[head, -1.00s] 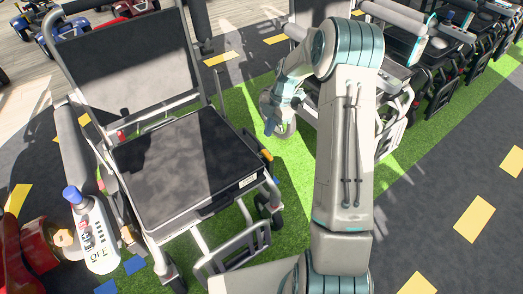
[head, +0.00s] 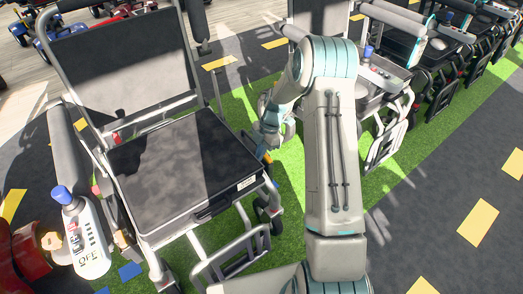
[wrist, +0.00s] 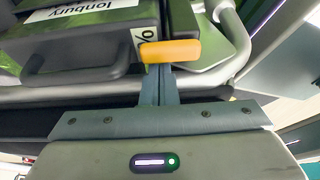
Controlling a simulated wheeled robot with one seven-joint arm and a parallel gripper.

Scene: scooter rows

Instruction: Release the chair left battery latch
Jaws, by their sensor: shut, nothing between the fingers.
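The chair (head: 165,165) stands at the left of the head view, with a black seat and a tall backrest. An orange latch tab (head: 267,158) shows low at the seat's right side. In the wrist view the latch tab (wrist: 170,51) is a short orange bar beside a dark battery case (wrist: 85,45) with a handle and a label. My gripper (wrist: 168,78) is shut and empty, its fingers reaching up to the orange bar. I cannot tell whether they touch it. In the head view my gripper (head: 258,146) is beside the seat, partly hidden by my wrist.
A control stick with a blue knob (head: 64,193) stands at the chair's left armrest. More chairs (head: 440,60) line the upper right. A silver footrest (head: 235,255) juts out in front. Green floor is open between the chairs, and dark floor lies clear at right.

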